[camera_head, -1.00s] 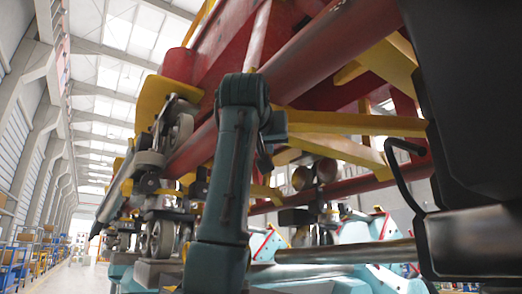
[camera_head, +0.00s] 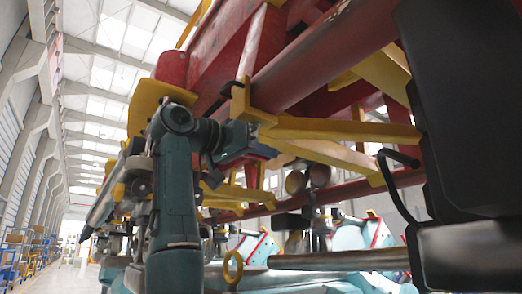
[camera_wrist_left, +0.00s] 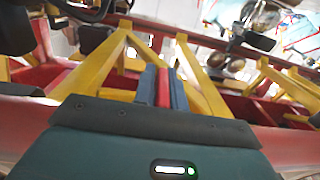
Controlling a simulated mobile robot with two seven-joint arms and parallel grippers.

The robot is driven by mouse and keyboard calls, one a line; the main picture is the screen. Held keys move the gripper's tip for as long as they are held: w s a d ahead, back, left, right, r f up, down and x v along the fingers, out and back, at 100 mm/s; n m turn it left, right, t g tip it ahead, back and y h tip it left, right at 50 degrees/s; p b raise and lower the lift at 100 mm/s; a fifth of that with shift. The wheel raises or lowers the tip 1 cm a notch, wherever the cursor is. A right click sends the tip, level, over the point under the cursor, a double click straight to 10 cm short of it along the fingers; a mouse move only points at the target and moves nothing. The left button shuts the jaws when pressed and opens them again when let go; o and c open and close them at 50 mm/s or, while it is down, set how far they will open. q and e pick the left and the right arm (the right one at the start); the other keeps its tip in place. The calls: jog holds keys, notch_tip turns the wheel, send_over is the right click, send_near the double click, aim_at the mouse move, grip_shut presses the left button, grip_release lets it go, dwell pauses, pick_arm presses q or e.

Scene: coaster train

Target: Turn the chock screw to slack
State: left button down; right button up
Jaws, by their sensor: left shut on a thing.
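My left gripper (camera_head: 262,152) is at the end of my teal arm, close under the yellow frame bars (camera_head: 335,130) of the train. In the left wrist view its two blue-grey fingers (camera_wrist_left: 163,88) are shut on a thin red piece (camera_wrist_left: 163,86), between yellow struts. What this piece belongs to is hard to tell. A yellow ring (camera_head: 233,266) on an upright stem shows low in the head view, apart from the gripper. I cannot tell whether it is the chock screw. My right gripper is not in view.
The red train underside, with a long red tube (camera_head: 325,60), hangs overhead and close around the left gripper. A grey metal bar (camera_head: 340,259) crosses low at the right. Turquoise supports (camera_head: 355,237) stand behind. The hall aisle at the far left looks open.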

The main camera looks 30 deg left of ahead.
pick_arm(q)
jog(key=shift+m+h, duration=0.3)
jog(key=shift+h, duration=0.1)
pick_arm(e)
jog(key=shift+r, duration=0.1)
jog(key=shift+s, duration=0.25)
pick_arm(q)
jog(key=c, duration=1.5)
grip_release()
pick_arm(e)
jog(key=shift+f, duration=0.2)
